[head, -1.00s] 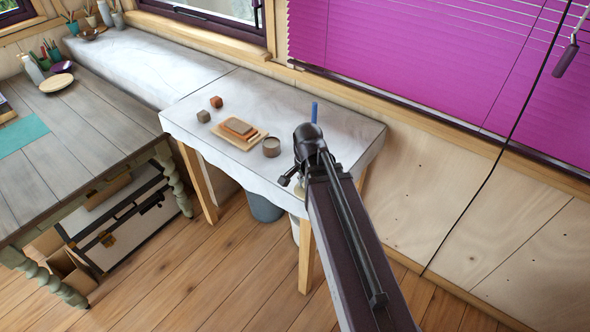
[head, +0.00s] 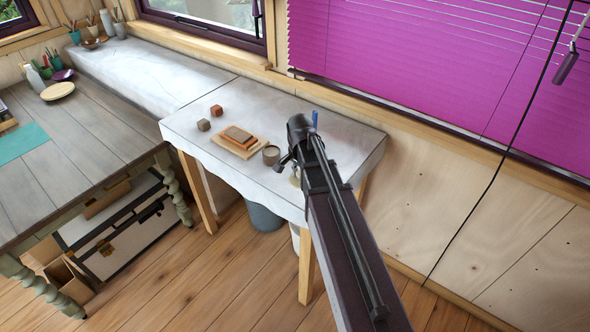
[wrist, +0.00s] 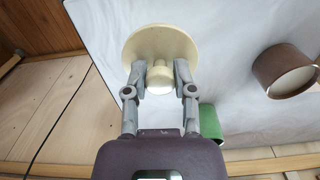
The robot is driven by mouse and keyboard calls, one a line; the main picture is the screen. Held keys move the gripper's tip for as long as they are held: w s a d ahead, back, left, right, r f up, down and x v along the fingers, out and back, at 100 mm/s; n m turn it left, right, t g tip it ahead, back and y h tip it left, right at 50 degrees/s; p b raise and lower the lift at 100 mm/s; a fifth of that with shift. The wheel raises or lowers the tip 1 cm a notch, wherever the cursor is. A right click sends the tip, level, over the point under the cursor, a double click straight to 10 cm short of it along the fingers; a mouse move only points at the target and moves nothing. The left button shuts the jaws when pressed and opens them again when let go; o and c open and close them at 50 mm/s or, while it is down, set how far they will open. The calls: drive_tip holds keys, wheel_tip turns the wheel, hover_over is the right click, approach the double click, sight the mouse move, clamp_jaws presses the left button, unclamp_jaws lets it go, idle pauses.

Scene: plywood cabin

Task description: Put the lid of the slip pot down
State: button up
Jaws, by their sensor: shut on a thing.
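In the wrist view, the lid (wrist: 150,45) is a round cream disc with a pale knob. My gripper (wrist: 160,78) is shut on the knob, one finger on each side. The lid is over the white cloth; I cannot tell whether it touches. In the head view, a little of the lid (head: 295,180) shows under my gripper (head: 289,164), near the table's front edge. The slip pot (head: 271,155) stands open just left of my gripper, with pale slip inside. It also shows at the right of the wrist view as a brown pot (wrist: 268,66).
A green cylinder (wrist: 210,122) is close to my right finger in the wrist view. A wooden board (head: 225,147) with a brown slab, and two small cubes (head: 217,111), lie left of the pot. A blue upright thing (head: 315,120) stands behind my arm.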

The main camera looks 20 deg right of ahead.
drive_tip(key=w, duration=0.5)
drive_tip(key=shift+w+d+f, duration=0.2)
drive_tip(key=shift+w+f, duration=0.1)
drive_tip(key=shift+w, duration=0.05)
drive_tip(key=shift+w, duration=0.1)
drive_tip(key=shift+w, duration=0.3)
drive_tip(key=shift+w+d+f+b, duration=0.1)
drive_tip(key=shift+w+f+b, duration=0.2)
drive_tip(key=shift+f+b, duration=1.55)
drive_tip(key=shift+b, duration=0.15)
drive_tip(key=shift+f+b, duration=0.35)
drive_tip(key=shift+b, duration=0.05)
drive_tip(key=o, duration=0.9)
drive_tip(key=shift+r, duration=0.2)
